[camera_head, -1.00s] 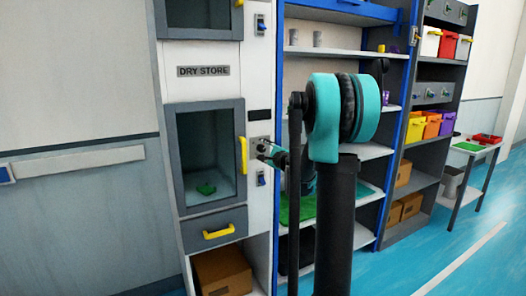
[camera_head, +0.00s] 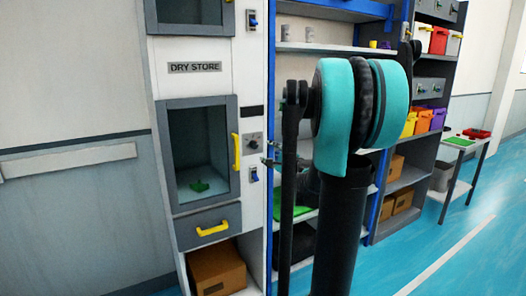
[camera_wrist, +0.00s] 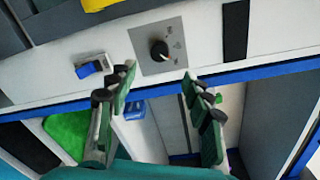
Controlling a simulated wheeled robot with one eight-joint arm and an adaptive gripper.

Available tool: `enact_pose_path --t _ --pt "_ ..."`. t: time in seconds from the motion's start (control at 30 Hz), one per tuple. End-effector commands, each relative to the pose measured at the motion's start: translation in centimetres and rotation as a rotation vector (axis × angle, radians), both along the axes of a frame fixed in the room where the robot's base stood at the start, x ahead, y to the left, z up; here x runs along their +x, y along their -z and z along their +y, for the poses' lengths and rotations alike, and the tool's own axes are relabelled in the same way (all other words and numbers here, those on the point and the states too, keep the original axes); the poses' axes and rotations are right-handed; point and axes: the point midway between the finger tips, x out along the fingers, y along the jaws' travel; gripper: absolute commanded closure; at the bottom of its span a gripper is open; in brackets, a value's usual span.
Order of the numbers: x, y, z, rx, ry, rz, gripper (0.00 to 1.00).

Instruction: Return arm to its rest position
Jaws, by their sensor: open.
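My gripper (camera_wrist: 158,82) is open and empty in the wrist view, its two green-padded fingers spread apart. A dark round knob (camera_wrist: 159,50) on a grey plate lies beyond the fingertips, apart from them. In the head view my arm rises in front of the cabinets, and my gripper (camera_head: 270,153) is small and partly hidden behind it. It is just right of the knob plate (camera_head: 254,142) on the dry store cabinet (camera_head: 195,67).
A glass door with a yellow handle (camera_head: 236,152) is beside the knob, with a green item (camera_head: 200,186) inside. A blue switch (camera_wrist: 88,68) is near the knob. Open shelving (camera_head: 330,48) stands behind my arm. Blue floor (camera_head: 455,250) is clear at the right.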

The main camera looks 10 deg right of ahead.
Motion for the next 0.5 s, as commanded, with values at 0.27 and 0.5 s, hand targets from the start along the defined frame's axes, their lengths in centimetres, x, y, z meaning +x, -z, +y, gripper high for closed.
enact_pose_path --t 0.27,0.5 --pt "-1.08 -0.04 -0.3 0.0 0.0 0.0 0.5" --pt "-1.2 0.09 -0.04 -0.011 -0.006 0.002 0.5"
